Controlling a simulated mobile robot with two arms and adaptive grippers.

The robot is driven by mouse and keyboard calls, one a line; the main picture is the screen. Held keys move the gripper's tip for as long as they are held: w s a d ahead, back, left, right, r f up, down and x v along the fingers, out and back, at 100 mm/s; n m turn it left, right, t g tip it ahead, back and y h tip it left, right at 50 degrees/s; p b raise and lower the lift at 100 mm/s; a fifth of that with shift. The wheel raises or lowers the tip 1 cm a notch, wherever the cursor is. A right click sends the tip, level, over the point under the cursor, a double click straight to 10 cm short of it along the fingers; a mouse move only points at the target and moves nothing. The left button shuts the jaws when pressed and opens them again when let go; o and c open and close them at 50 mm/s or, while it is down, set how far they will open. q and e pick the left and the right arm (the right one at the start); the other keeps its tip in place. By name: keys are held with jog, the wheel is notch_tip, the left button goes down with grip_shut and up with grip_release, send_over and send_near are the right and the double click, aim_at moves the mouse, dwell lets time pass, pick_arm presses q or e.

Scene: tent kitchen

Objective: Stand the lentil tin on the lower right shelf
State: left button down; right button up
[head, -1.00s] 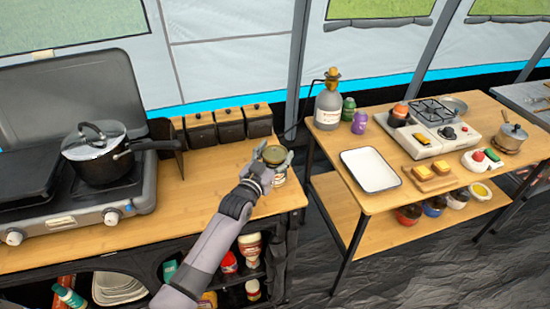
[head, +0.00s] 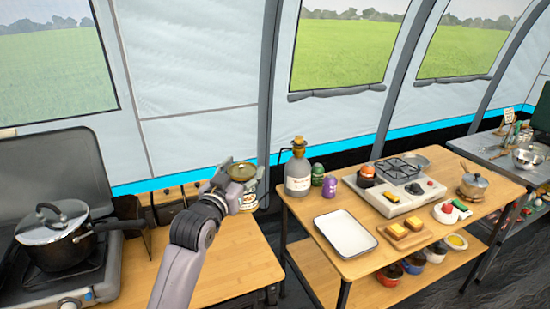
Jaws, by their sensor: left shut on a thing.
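A tin with a gold-coloured top (head: 243,172) and a pale label is in my left gripper (head: 246,190). The label is too small to read. My left gripper is shut on the tin and holds it roughly upright, raised above the back right part of the left wooden counter (head: 232,265). The right table's lower shelf (head: 318,277) shows bare wood at its left, with several jars (head: 412,262) further right. The shelves under the left counter are out of view. My right gripper is not in view.
On the right table (head: 300,210) stand a corked grey bottle (head: 298,172), green and purple shakers, a white tray (head: 345,234), bread and a camping stove (head: 400,190). A pot (head: 55,240) sits on the left stove. The table's front leg borders the shelf opening.

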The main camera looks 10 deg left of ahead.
pick_arm(q)
jog(key=s+f+y, duration=0.1)
jog(key=s+f, duration=0.4)
jog(key=s, duration=0.6)
jog(key=s+f+n+y, duration=0.1)
jog(key=s+f, duration=0.5)
jog(key=s, duration=0.5)
jog(key=shift+s+d+n+y, duration=0.25)
jog(key=shift+d+n+y, duration=0.05)
jog(key=shift+d, duration=0.1)
jog(key=shift+d+f, duration=0.1)
jog(key=shift+f, duration=0.05)
